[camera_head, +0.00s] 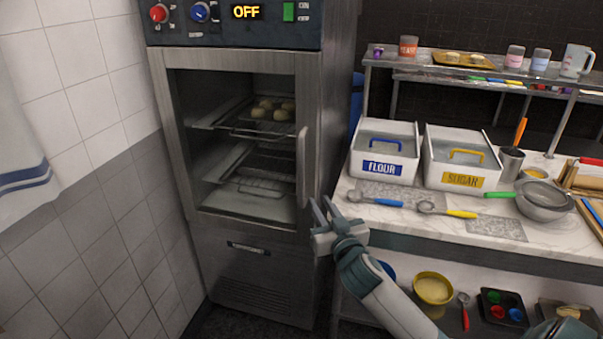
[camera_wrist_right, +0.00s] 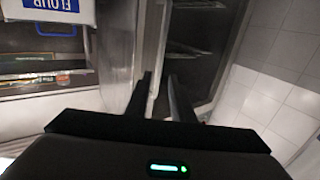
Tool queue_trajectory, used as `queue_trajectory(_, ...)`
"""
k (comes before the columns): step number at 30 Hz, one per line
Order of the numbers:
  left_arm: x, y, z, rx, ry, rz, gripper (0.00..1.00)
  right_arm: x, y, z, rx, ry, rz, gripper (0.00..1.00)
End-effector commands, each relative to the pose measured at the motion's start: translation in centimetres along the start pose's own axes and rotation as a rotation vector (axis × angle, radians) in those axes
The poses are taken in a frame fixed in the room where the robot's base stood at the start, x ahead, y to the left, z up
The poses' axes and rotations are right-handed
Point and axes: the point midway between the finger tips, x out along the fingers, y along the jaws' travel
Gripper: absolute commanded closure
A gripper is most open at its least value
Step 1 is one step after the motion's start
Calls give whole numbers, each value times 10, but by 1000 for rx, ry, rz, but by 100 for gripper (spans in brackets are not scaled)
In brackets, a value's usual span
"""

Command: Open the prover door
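The prover (camera_head: 262,264) is a tall steel cabinet with an "OFF" display. Its door (camera_head: 180,145) looks closed, with a steel frame around a window. A vertical handle (camera_head: 302,168) runs along the door's right side. Behind the window, a rack holds several pale dough pieces (camera_head: 270,107). My right gripper (camera_head: 326,207) is just below and right of the handle's lower end. Its fingers are apart, and I see nothing clearly held. In the right wrist view, the open fingers (camera_wrist_right: 160,78) point at the prover's front; whether they touch the handle is unclear. My left gripper is out of view.
A marble counter (camera_head: 405,218) stands right of the prover, with a flour bin (camera_head: 383,168), sugar bin (camera_head: 462,180), scoops and a sieve. My right arm passes in front of it. A tiled wall (camera_head: 95,200) is close on the left.

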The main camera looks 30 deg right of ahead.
Motion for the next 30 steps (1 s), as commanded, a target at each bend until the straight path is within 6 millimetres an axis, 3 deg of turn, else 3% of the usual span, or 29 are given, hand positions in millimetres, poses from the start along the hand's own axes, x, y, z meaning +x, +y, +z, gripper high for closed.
queue_trajectory(11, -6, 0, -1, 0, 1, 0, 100, 15, 0, -1, -1, 0, 0, 78)
queue_trajectory(30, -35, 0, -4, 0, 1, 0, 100, 113, 0, -2, -2, -1, 1, 78)
